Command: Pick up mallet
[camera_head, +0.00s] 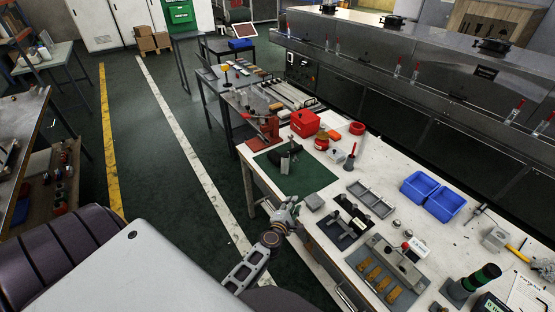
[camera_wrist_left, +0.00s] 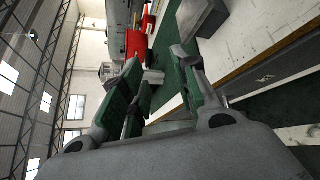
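My left gripper (camera_head: 286,212) is at the bench's near left edge, well to the left of that tool. In the left wrist view, the two fingers of my left gripper (camera_wrist_left: 158,60) stand apart with nothing clearly held between them. My right gripper is not in view.
Blue bins (camera_head: 445,204), a grey tray (camera_head: 371,199) and a dark cylinder (camera_head: 470,282) crowd the bench's right part.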

